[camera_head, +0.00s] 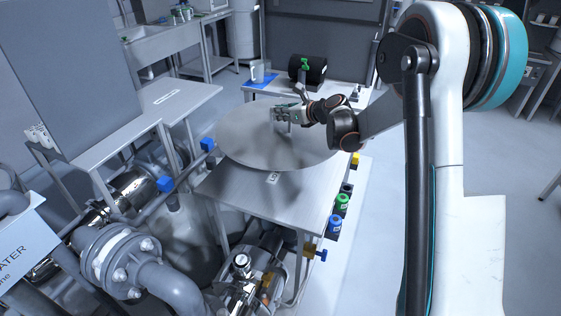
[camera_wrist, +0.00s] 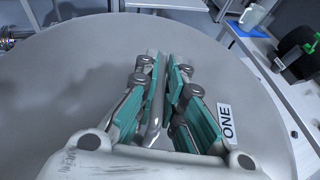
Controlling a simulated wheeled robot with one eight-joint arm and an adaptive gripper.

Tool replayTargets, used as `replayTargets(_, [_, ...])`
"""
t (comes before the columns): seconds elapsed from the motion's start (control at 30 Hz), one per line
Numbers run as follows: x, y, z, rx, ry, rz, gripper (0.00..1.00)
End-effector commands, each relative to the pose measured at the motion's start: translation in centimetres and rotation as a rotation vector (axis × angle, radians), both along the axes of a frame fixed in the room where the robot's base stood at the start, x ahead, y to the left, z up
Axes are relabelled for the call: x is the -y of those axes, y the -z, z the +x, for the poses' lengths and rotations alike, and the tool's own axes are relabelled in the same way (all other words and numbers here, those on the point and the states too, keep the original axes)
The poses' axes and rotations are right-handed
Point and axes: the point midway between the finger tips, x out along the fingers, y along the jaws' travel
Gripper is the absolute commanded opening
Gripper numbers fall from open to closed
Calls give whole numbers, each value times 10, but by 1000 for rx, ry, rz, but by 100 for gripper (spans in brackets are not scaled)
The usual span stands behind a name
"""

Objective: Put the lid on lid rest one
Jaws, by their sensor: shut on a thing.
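The lid (camera_head: 250,145) is a wide, flat, pale grey disc over a grey table (camera_head: 235,189) in the middle of the head view. It also fills much of the wrist view (camera_wrist: 60,90). My gripper (camera_head: 284,114) is above the lid's middle, shut on its upright handle. In the wrist view the teal-padded fingers (camera_wrist: 162,92) close around a narrow grey bar. A small white label (camera_head: 272,178) lies on the table in front of the lid. I cannot tell whether the lid touches the tabletop. A plate reading ONE (camera_wrist: 227,124) shows right of the fingers.
A grey side table (camera_head: 170,105) with a white label stands at left. Behind the lid, another table holds a mug (camera_head: 257,71) on a blue mat and a black cylinder (camera_head: 310,72). Pipes and a flange (camera_head: 110,255) crowd the front left. Floor at right is clear.

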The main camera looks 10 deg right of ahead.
Motion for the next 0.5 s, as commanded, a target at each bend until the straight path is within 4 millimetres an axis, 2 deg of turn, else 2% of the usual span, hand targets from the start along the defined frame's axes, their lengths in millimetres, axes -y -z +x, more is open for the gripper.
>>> replayTargets(0.03, [0,15,0,1,1,1,0])
replayTargets(0.1, [0,30,0,1,1,1,0])
replayTargets(0.5, [0,113,0,1,2,1,0])
